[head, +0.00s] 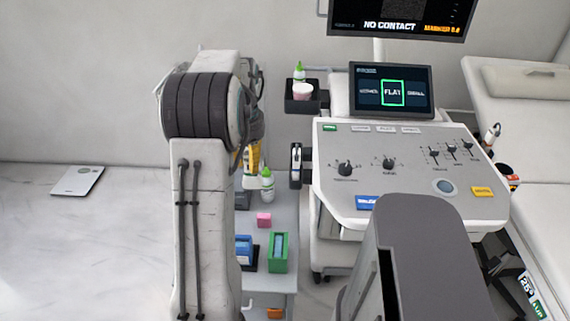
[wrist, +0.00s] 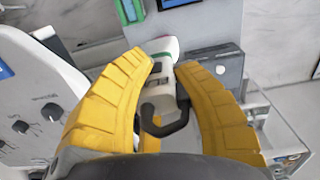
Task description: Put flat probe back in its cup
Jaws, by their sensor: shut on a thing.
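My gripper (wrist: 165,64) has two yellow fingers closed around a white probe (wrist: 159,94) with a grey and green band and a dark cable loop at its near end. The probe's far end looks whitish pink. In the head view my gripper (head: 252,158) shows only in part, behind my arm, above the side cart and left of the console. The probe is mostly hidden there. A dark holder (head: 296,178) hangs at the console's left side; I cannot tell whether it is the flat probe's cup. The console's small screen (head: 392,91) has "FLAT" framed in green.
A black tray (head: 301,106) with a bottle and pink cup is behind. Another probe (head: 491,136) stands at the console's right.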

